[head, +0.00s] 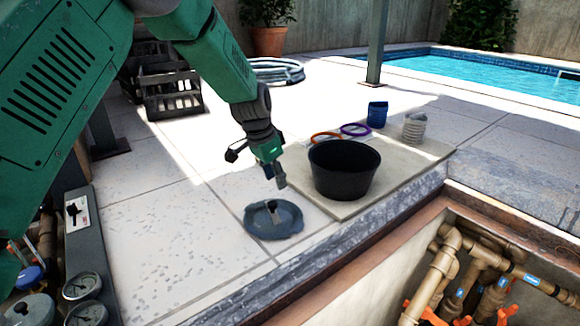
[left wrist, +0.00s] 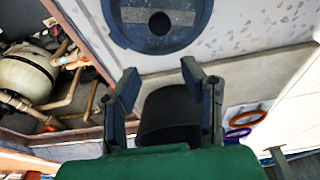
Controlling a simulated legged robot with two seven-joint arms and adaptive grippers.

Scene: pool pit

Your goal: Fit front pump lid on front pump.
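A round dark blue-grey lid (head: 259,226) with a raised bar across its middle lies flat on the pale paving near the pit edge. It also shows at the top of the left wrist view (left wrist: 124,33), partly cut off by the frame. My left gripper (head: 276,181) is above the lid, apart from it. In the left wrist view its two fingers (left wrist: 160,72) are spread with nothing held between them. My right gripper is out of view. I cannot tell which of the visible equipment is the front pump.
A black bucket (head: 344,172) stands on a tan slab right of the lid. Orange (head: 326,138) and purple (head: 356,130) rings, a blue cup (head: 377,114) and a white ribbed part (head: 414,127) lie beyond. The pit with pipes (head: 440,262) opens front right. Gauges (head: 81,286) stand lower left.

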